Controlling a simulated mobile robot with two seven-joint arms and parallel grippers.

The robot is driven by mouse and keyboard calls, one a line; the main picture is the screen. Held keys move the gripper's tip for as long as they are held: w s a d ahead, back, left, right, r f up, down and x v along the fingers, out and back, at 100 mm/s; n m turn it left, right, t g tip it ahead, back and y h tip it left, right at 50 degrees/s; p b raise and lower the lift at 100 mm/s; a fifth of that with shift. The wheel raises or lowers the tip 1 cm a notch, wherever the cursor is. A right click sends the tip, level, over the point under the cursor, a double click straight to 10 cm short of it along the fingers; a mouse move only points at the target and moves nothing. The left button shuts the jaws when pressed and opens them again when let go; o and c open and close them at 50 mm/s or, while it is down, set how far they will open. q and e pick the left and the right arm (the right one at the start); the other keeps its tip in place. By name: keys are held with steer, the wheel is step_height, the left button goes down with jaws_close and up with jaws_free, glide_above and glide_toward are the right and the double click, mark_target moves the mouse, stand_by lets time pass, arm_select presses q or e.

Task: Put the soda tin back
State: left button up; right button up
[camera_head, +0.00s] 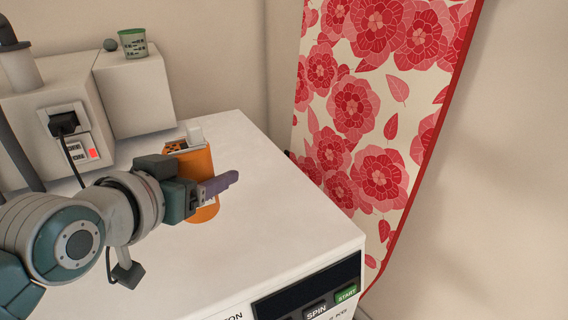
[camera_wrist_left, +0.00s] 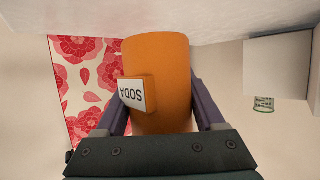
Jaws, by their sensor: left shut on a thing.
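The orange soda tin (camera_head: 199,163) stands upright on the white machine top in the head view, partly hidden by my left gripper (camera_head: 216,188). The left wrist view shows the tin (camera_wrist_left: 165,70) upside down, with a white "SODA" label block (camera_wrist_left: 131,95) on it. My left gripper (camera_wrist_left: 165,118) is shut on the tin, one purple finger on each side of it. The tin's base appears at or very close to the surface; I cannot tell if they touch. My right gripper is in neither view.
The white machine top (camera_head: 270,205) is clear right of the tin. A socket with a black plug (camera_head: 64,123) is at left. A red floral cloth (camera_head: 365,100) hangs behind at right.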

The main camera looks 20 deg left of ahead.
mark_target(210, 202)
arm_select(q)
steer(key=shift+f+b, duration=0.8)
steer(key=shift+f, duration=1.8)
steer(key=shift+f, duration=0.2)
steer(key=o, duration=1.5)
